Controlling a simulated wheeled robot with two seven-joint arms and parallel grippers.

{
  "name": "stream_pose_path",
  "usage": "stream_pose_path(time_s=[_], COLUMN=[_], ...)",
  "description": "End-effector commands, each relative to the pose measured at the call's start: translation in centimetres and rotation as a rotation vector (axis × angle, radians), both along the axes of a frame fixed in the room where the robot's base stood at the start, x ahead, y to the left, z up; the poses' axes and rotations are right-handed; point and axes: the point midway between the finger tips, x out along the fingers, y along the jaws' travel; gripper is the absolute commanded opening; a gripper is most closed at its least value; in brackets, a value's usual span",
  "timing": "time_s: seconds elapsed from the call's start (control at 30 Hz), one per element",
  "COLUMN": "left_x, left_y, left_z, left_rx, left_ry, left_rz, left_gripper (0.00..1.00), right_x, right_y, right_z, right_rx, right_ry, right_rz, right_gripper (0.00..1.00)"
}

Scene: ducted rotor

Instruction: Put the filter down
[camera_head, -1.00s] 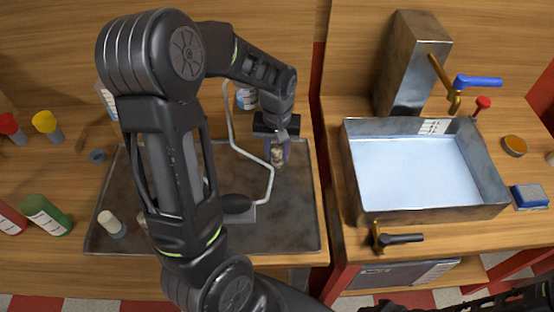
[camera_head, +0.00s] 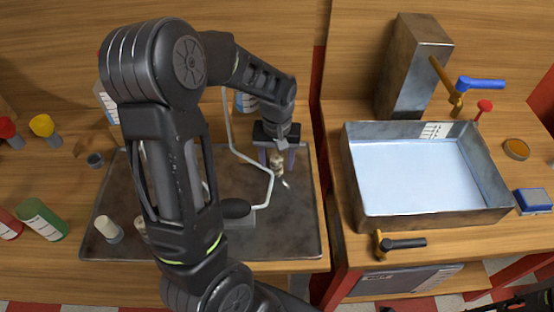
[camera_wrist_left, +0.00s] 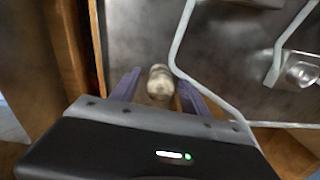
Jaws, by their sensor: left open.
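The small beige and brown cylinder that I take to be the filter (camera_head: 277,168) is at the right side of the dark tray (camera_head: 295,225). In the left wrist view the filter (camera_wrist_left: 159,84) shows between the two purple fingers, with a gap on each side. My left gripper (camera_head: 277,158) is open around it, pointing down; it also shows in the left wrist view (camera_wrist_left: 157,92). I cannot tell whether the filter stands on the tray floor.
A bent white wire frame (camera_head: 270,190) stands close beside the filter. A metal basin (camera_head: 360,218) and a brass lever valve (camera_head: 380,243) are to the right. The tray's front right is bare.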

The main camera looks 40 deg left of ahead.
Motion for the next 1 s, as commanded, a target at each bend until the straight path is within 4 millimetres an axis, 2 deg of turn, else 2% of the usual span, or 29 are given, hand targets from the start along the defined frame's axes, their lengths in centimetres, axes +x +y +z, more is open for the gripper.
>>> stream_pose_path(time_s=[0.17, 0.5, 0.6, 0.77, 1.0], left_x=[0.0, 0.0, 0.1, 0.0, 0.0], left_y=[0.0, 0.0, 0.0, 0.0, 0.0], left_z=[2.5, 9.3, 10.6, 11.8, 11.8], left_rx=[0.001, 0.0, 0.0, 0.0, 0.001], left_ry=[-0.001, -0.001, -0.002, -0.001, -0.001], left_rz=[0.0, -0.001, 0.0, 0.0, 0.0], left_gripper=[0.53, 0.53, 0.53, 0.53, 0.53], right_x=[-0.2, -0.6, -0.7, -0.7, -0.7], right_y=[-0.1, -0.5, -0.6, -0.7, -0.7], right_z=[1.8, 6.6, 7.2, 7.6, 7.6], right_rx=[-0.004, -0.017, -0.02, -0.021, -0.022], right_ry=[0.006, 0.025, 0.031, 0.034, 0.034], right_rz=[-0.001, -0.007, -0.007, -0.006, -0.006], right_gripper=[0.36, 0.36, 0.36, 0.36, 0.36])
